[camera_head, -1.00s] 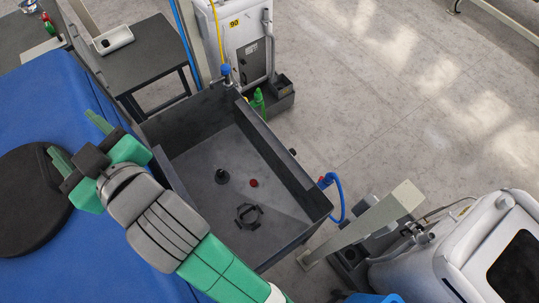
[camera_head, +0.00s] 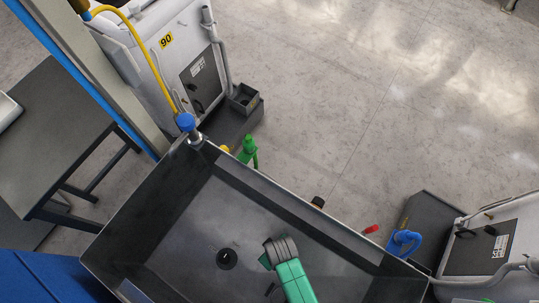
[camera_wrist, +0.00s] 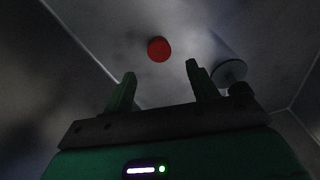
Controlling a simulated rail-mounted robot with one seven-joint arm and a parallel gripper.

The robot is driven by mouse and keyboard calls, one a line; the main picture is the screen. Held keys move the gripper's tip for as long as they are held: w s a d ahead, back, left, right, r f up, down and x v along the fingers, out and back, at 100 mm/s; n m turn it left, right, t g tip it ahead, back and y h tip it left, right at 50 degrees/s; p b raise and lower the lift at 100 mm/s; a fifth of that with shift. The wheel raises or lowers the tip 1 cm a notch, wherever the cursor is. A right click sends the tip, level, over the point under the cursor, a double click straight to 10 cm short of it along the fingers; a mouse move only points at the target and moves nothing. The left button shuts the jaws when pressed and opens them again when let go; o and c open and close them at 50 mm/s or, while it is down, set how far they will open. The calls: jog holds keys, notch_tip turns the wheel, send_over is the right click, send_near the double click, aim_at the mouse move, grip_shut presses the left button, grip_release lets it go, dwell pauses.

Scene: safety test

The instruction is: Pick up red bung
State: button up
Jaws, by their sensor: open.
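The red bung (camera_wrist: 159,49) shows as a small red disc on the grey sink floor in the wrist view. It lies ahead of my gripper (camera_wrist: 161,70), beyond the fingertips and roughly between them in the picture. My two green fingers are apart with nothing between them. In the head view my green and grey arm (camera_head: 292,275) reaches into the dark sink (camera_head: 150,225). There the bung is not visible, and my fingertips cannot be made out.
A black round fitting (camera_head: 227,258) stands on the sink floor, left of my arm. In the wrist view a round disc-topped piece (camera_wrist: 230,72) is right of the bung. Sink walls surround the space.

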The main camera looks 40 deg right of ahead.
notch_tip(320, 180, down, 2)
jog(key=shift+s+f+b, duration=0.1)
jog(key=shift+f+b, duration=0.05)
jog(key=shift+b, duration=0.45)
jog(key=f+b, duration=0.2)
jog(key=f, duration=0.1)
jog(key=f+b, duration=0.1)
jog(key=f, duration=0.1)
jog(key=shift+w+f, duration=0.2)
jog(key=shift+w, duration=0.05)
jog(key=shift+r, duration=0.15)
jog(key=c, duration=1)
